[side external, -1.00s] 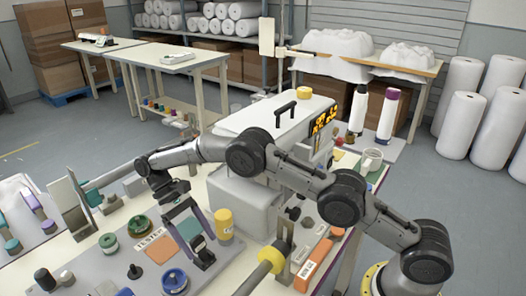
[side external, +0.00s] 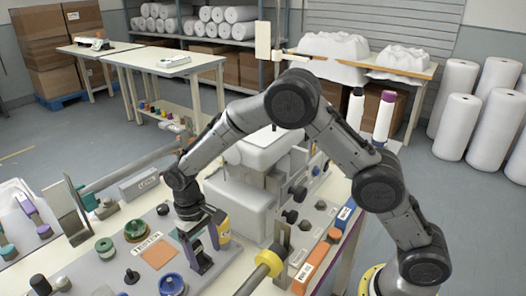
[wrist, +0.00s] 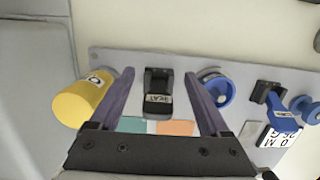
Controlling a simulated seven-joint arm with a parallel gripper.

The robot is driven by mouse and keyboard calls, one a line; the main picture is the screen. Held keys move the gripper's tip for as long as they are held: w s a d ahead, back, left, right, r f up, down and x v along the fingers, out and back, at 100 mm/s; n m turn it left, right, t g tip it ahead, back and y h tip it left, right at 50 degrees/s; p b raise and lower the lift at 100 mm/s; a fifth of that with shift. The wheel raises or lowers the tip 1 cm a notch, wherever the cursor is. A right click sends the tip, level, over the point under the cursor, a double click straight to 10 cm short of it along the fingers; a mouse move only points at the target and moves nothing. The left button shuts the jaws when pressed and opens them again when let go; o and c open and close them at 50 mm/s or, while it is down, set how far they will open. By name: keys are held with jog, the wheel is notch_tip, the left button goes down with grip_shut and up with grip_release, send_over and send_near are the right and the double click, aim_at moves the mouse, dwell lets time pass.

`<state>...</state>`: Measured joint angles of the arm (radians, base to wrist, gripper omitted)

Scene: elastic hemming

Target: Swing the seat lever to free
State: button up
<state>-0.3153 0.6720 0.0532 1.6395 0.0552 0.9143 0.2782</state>
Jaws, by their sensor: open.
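The seat lever (wrist: 158,92) is a short black lever with a pale label reading SEAT, in the middle of the wrist view. A teal patch (wrist: 133,125) and an orange patch (wrist: 175,128) lie beside its near end in that view. My gripper (wrist: 160,76) is open, its two purple-grey fingers on either side of the lever, with visible gaps on both sides. In the side view my gripper (side external: 204,248) points down over the grey panel, around the black lever (side external: 201,263). Finger height relative to the lever is hard to tell.
A yellow cylinder (wrist: 82,104) stands close left of the fingers in the wrist view. A blue round knob (wrist: 218,89) is close right, and a blue-handled control (wrist: 280,112) lies further right. A yellow collar (side external: 269,262) on a bar stands right in the side view.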

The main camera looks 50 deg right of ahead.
jog(key=shift+s+f+t, duration=0.1)
jog(key=shift+s+t, duration=0.35)
jog(key=shift+t, duration=0.15)
notch_tip(320, 180, up, 14)
jog(key=s+d+r+m+t, duration=0.1)
jog(key=s+d+r+t, duration=0.3)
jog(key=s+d+r, duration=0.5)
jog(key=shift+s+d+r+m+y, duration=0.25)
jog(key=shift+d+r, duration=0.35)
jog(key=shift+r, duration=1.4)
